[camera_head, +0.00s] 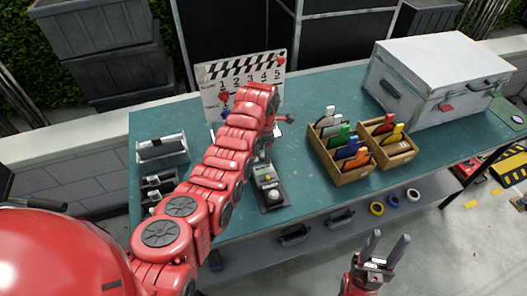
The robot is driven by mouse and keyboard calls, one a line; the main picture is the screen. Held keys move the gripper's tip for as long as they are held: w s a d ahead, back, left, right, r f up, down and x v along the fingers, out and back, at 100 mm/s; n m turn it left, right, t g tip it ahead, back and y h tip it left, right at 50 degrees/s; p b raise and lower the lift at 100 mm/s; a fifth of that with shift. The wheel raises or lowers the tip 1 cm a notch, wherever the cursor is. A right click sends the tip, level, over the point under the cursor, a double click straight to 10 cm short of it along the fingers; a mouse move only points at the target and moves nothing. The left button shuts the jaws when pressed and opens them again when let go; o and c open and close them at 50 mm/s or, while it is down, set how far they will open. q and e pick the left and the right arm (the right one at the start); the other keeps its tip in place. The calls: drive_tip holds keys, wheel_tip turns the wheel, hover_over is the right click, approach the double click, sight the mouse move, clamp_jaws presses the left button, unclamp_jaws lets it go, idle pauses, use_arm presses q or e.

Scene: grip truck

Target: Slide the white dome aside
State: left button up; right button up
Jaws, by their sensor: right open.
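A small dark grey handheld device (270,190), like a light meter with a yellowish spot on its face, lies on the teal table in front of a clapperboard. My left arm reaches across the table from the left, and its wrist hangs over the far end of this device. My left gripper is mostly hidden behind the wrist, so its fingers and any contact do not show. My right gripper (385,246) is open and empty, in front of the table's front edge.
The clapperboard (222,80) stands behind my left wrist. A wooden organiser (350,177) with coloured clips is right of the device, and a white case (440,75) is at the back right. Black-and-grey trays (163,148) are at left. Bare tabletop lies between device and organiser.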

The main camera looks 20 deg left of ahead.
use_arm(q)
drive_tip(key=shift+r+b, duration=0.3)
drive_tip(key=shift+r, duration=0.25)
wheel_tip(320, 180, up, 4)
drive_tip(key=shift+w+a+f+b, duration=0.1)
drive_tip(key=shift+b, duration=0.25)
wheel_tip(320, 180, up, 5)
drive_tip(key=p, duration=0.3)
wheel_tip(320, 180, up, 6)
hover_over(263, 153)
drive_tip(key=shift+d+r, duration=0.2)
drive_tip(key=shift+r, duration=0.6)
